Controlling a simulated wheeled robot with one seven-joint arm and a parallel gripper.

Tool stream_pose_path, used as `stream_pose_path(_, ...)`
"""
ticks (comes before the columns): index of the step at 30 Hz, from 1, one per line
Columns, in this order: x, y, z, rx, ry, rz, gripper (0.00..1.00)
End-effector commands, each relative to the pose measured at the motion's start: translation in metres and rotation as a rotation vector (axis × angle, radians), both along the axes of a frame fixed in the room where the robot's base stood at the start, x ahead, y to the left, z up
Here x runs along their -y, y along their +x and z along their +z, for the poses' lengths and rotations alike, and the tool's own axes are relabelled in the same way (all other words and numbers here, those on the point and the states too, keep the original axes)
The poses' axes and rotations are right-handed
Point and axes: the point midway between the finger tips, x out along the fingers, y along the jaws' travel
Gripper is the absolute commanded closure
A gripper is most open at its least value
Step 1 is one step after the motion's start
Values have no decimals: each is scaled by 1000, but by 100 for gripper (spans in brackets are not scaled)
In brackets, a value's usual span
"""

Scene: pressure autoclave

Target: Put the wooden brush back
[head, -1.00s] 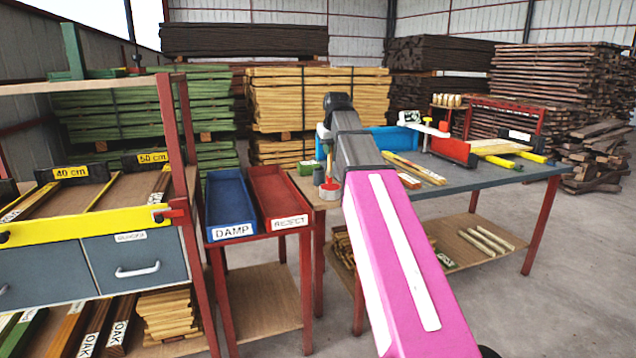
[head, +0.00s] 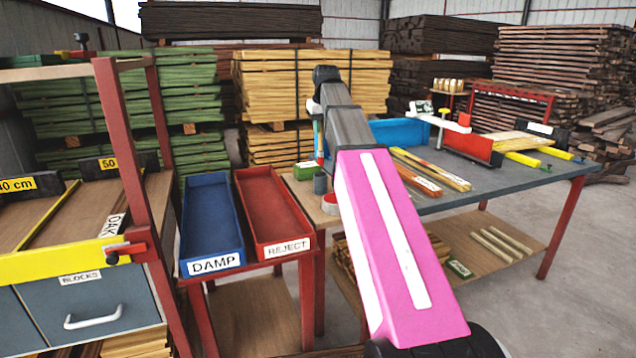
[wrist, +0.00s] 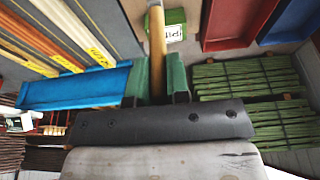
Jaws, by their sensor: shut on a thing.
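In the wrist view my gripper (wrist: 157,78) has its green fingers closed on a light wooden handle, which I take to be the wooden brush (wrist: 157,45). The handle runs from between the fingers to the top edge of the picture. The brush's far end is not clear there. In the head view my pink and grey arm reaches over the near left end of the grey worktable (head: 500,185) and hides most of the gripper and the brush.
The blue DAMP tray (head: 212,264) and red REJECT tray (head: 275,249) stand left of the worktable. A green box (head: 306,171), a grey cylinder (head: 320,184) and a red-and-white round thing (head: 330,204) are close beside my arm. Wooden strips (head: 430,168) lie to its right.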

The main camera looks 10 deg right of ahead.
Motion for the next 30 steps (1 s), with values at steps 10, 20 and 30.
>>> stream_pose_path(10, 0, -2, -46, -5, 0, 0, 100)
stream_pose_path(20, 0, -1, -78, -3, 0, 0, 100)
stream_pose_path(30, 0, 0, -100, -1, 0, 0, 100)
